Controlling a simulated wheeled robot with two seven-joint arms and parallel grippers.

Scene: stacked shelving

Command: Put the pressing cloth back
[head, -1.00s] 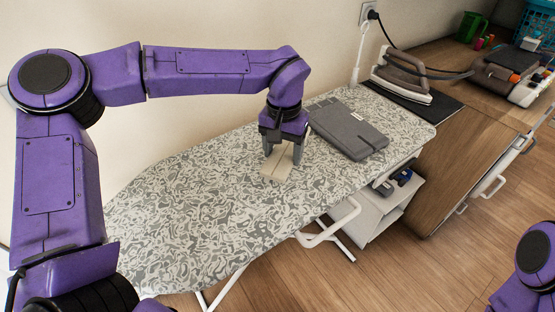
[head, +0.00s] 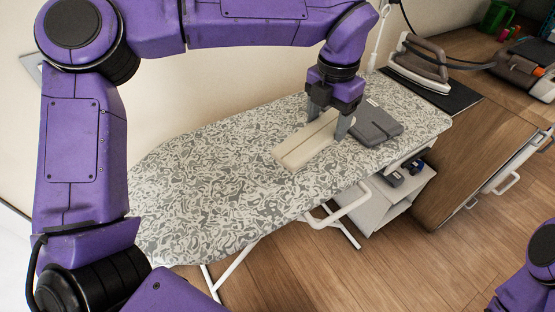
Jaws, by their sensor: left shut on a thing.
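The pressing cloth appears to be the folded cream cloth (head: 300,148) in the head view. It is a long flat bundle over the ironing board (head: 205,178). My left gripper (head: 329,121) points down with its fingers on either side of the cloth's far right end and is shut on it. I cannot tell whether the cloth touches the board or hangs just above it. My right gripper is out of view; only a part of my right arm shows at the lower right corner.
A folded grey cloth or garment (head: 378,126) lies on the board just right of the left gripper. An iron (head: 422,60) stands on a dark mat (head: 445,92) on the wooden cabinet. A white shelf (head: 385,205) sits under the board. The board's left half is clear.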

